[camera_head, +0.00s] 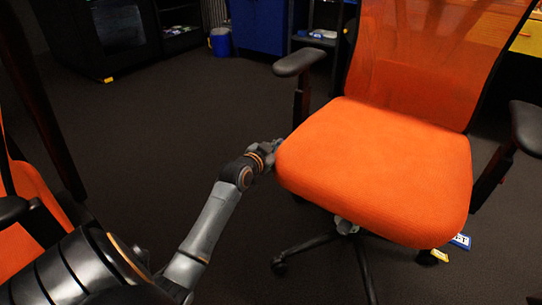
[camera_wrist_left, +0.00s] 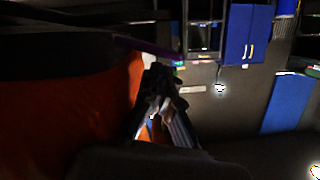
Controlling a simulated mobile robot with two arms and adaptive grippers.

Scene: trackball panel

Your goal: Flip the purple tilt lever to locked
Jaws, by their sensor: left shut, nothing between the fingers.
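The orange office chair (camera_head: 375,165) stands in front of me, its seat at the middle right of the head view. My left gripper (camera_head: 272,148) is at the left edge of the seat and partly blends with it. In the left wrist view the gripper (camera_wrist_left: 162,80) is shut and empty, beside the orange seat (camera_wrist_left: 85,105). A thin purple bar, which looks like the tilt lever (camera_wrist_left: 147,47), sticks out above the fingertips in that view, apart from them as far as I can tell. The lever is hidden in the head view. My right gripper is not in view.
The chair has black armrests (camera_head: 298,62) and a wheeled base (camera_head: 345,228). Another orange chair (camera_head: 25,205) is at the left edge. A blue cabinet (camera_head: 258,25) and a blue bin (camera_head: 220,42) stand at the back. Dark floor is clear left of the chair.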

